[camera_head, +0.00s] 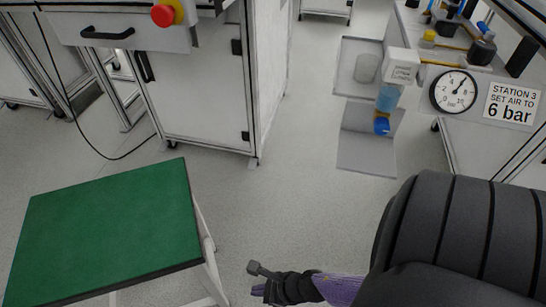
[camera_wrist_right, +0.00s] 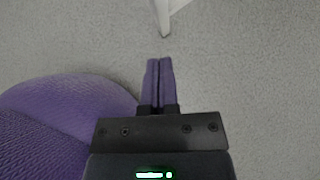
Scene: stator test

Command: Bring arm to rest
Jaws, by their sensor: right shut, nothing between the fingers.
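My right gripper (camera_head: 258,290) shows at the bottom middle of the head view, in front of my black and purple arm, low over the grey floor and apart from the green-topped table. In the right wrist view its two purple fingers (camera_wrist_right: 158,64) lie together, shut with nothing between them. Bare floor fills most of that view beyond the fingertips. My left gripper is in neither view.
The green-topped table (camera_head: 110,225) stands left of the gripper; a white leg (camera_wrist_right: 163,20) shows ahead of the fingers. A white cabinet (camera_head: 205,90) stands behind. An air station with a gauge (camera_head: 454,91) is at upper right. Floor (camera_head: 290,200) between is clear.

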